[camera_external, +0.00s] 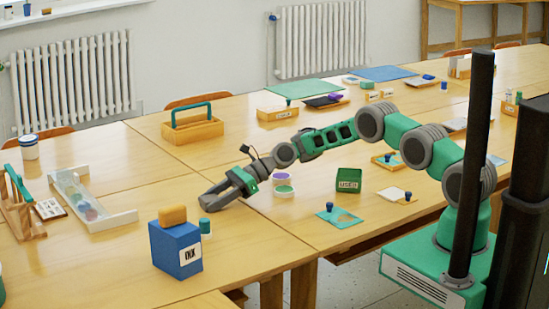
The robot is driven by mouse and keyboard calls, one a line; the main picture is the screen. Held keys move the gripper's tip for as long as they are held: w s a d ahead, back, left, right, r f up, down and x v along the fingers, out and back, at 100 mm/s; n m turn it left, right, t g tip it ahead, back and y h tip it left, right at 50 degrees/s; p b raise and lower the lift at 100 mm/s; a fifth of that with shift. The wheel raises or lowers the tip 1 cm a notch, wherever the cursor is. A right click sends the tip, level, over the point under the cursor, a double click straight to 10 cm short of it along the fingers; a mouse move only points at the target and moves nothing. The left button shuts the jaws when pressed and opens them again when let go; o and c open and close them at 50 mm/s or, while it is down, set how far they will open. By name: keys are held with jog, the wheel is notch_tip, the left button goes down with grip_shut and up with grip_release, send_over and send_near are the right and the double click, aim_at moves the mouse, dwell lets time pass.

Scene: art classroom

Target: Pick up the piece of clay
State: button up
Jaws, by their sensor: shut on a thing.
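My gripper (217,195) is low over the wooden table, reaching left and down. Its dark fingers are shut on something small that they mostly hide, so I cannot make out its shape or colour. I cannot pick out a piece of clay for certain. A yellow-orange block (172,215) lies on top of the blue INK box (176,247), left of my gripper and apart from it; I cannot tell what it is made of.
A small teal-capped jar (205,228) stands just in front of my fingertips. Two round pots, purple-topped (282,177) and green-topped (284,190), stand to the right, near a green box (349,181). The table between is bare.

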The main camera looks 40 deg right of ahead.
grip_shut()
jog(key=shift+r, duration=0.15)
